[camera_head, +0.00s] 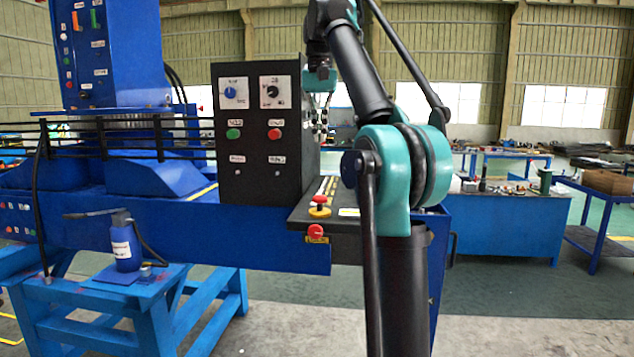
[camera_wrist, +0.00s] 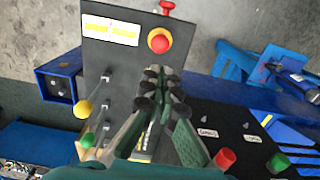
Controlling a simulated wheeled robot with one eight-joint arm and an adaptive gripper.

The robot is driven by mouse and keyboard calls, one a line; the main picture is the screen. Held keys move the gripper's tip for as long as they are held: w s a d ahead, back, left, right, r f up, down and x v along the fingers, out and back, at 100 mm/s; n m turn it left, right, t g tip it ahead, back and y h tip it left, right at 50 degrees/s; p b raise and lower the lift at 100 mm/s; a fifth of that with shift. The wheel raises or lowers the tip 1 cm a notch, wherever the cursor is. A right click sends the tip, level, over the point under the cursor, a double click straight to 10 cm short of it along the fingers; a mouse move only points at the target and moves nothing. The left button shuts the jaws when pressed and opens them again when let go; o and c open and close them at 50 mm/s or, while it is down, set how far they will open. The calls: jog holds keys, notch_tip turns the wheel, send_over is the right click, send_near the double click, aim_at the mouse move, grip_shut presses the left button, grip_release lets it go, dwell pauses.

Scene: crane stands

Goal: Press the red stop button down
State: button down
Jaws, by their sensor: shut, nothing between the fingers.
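A red mushroom button on a yellow collar (camera_head: 319,201) stands on the black sloping console, and it also shows in the wrist view (camera_wrist: 159,41). A second red button (camera_head: 315,231) sits on the console's front face above a yellow label; in the wrist view it sticks out past the panel edge (camera_wrist: 167,6). Which of them is the stop button is not clear.
The upright black control box (camera_head: 262,130) has two dials, a green button (camera_head: 234,134) and another red button (camera_head: 274,134). The wrist view shows a yellow knob (camera_wrist: 83,109) beside my fingers.

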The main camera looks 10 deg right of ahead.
jog(key=shift+f, duration=0.1)
dwell(0.3)
notch_tip(320, 180, down, 14)
jog(key=shift+r, duration=0.1)
dwell(0.6)
notch_tip(320, 180, down, 2)
dwell(0.5)
jog(key=shift+r, duration=0.15)
notch_tip(320, 180, up, 14)
dwell(0.6)
